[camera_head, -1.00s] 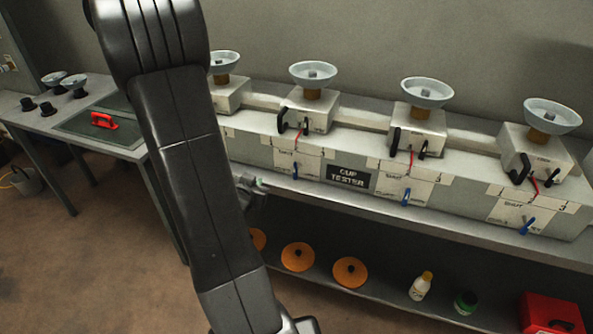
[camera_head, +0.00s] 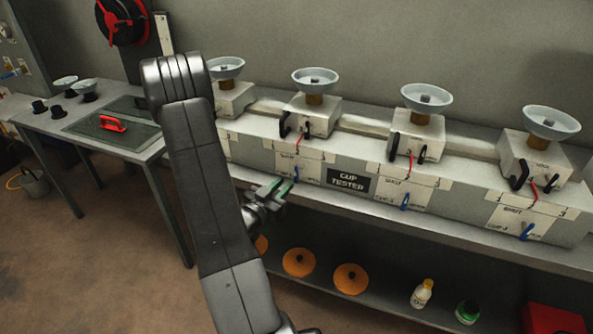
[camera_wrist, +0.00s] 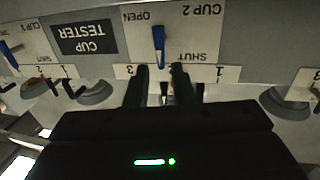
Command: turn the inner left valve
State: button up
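The inner left valve is a small blue handle (camera_head: 295,173) on the white CUP 2 panel, left of the CUP TESTER sign (camera_head: 348,180). In the wrist view the picture is upside down, and this blue handle (camera_wrist: 159,40) lies between the OPEN and SHUT labels, roughly in line with the gap between my fingers. My gripper (camera_head: 278,187) is just in front of and slightly left of the valve, near the shelf edge. It also shows in the wrist view (camera_wrist: 160,73), with its two dark fingers apart and nothing between them. I cannot tell any contact with the handle.
Other blue valves (camera_head: 405,201) (camera_head: 527,231) sit on panels to the right. Bowls on boxes (camera_head: 316,80) with black handles stand above. My arm hides part of the far left station. Orange discs (camera_head: 299,262) and bottles (camera_head: 423,292) lie on the lower shelf. A side table (camera_head: 150,152) stands left.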

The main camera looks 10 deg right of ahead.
aim_at(295, 174)
jog(key=p+x, duration=0.1)
jog(key=x, duration=0.6)
jog(key=shift+w+d+p, duration=0.3)
jog(key=shift+c, duration=0.2)
grip_shut()
